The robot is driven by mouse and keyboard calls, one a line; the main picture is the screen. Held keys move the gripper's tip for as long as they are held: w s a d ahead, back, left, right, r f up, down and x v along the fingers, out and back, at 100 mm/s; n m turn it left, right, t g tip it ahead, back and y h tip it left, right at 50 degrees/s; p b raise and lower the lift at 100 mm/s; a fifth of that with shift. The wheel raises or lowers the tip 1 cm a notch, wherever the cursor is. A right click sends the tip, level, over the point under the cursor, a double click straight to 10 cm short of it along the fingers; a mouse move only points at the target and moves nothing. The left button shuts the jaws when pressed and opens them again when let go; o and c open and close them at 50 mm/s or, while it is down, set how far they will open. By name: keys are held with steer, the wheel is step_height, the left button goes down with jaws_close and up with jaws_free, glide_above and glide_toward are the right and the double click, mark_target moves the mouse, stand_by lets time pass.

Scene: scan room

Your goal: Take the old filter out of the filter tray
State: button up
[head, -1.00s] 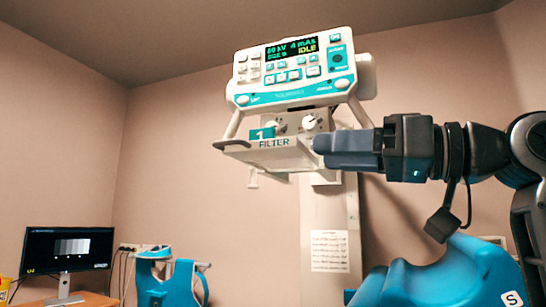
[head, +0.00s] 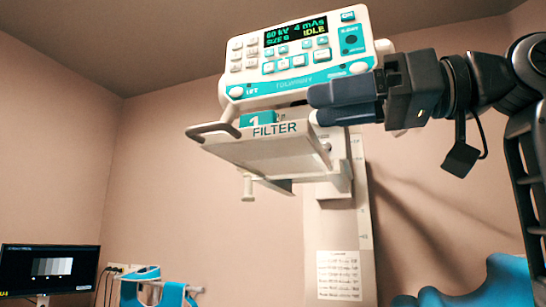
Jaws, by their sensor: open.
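The white filter tray (head: 230,146), marked FILTER, sticks out below the control head of the x-ray unit, with a grey handle (head: 212,129) at its front left. A teal tab with a white "1" (head: 257,118) stands at the tray's top edge; it looks like part of the old filter, whose rest is hidden. My gripper (head: 312,107) is open and empty. It points left, in front of the lower right of the control head, right of the tab and apart from it in the picture. Its depth relative to the tray is hard to tell.
The control head (head: 290,62) reads IDLE and overhangs the tray closely. A column (head: 338,215) with a paper notice stands behind. A monitor (head: 48,270) and teal aprons (head: 160,292) are low at left. The space left of the tray is clear.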

mark_target(276, 113)
steer(key=p+x, duration=0.2)
steer(key=x, duration=0.5)
steer(key=shift+s+a+r, duration=0.1)
steer(key=shift+s+a, duration=0.05)
steer(key=shift+a, duration=0.25)
jaws_close()
